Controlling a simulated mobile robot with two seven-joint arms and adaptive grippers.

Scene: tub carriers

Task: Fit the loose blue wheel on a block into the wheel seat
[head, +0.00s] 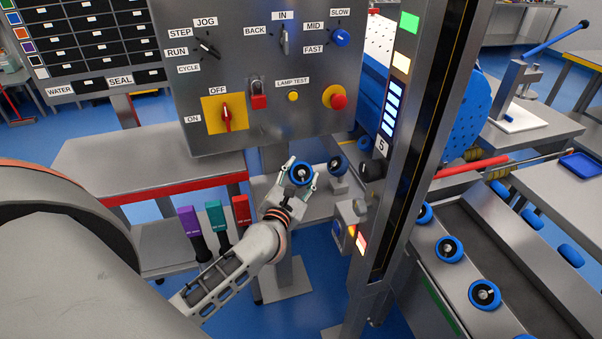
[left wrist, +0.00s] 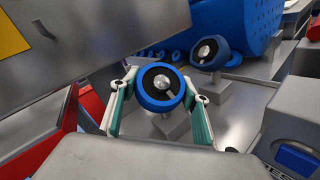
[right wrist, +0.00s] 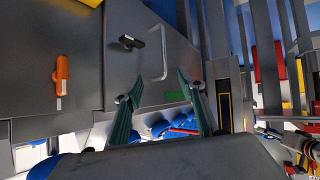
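A blue wheel (head: 301,172) with a dark face and silver hub is between the fingers of my left gripper (head: 302,174). In the left wrist view this wheel (left wrist: 161,88) has a grey block (left wrist: 170,127) below it, and the fingers stand on either side of its rim; I see no clear grip. A second blue wheel (head: 335,164) sits on a grey block (head: 338,187) just to the right; it also shows in the left wrist view (left wrist: 210,53). My right gripper (right wrist: 160,82) is open and empty, facing a grey panel. I cannot make out an empty wheel seat.
The control panel (head: 265,70) hangs close above and behind the left gripper. A grey post (head: 410,120) with lights stands to the right. Beyond it is a conveyor (head: 490,250) with several blue wheels. Purple, teal and red handles (head: 214,214) stand left of my left arm.

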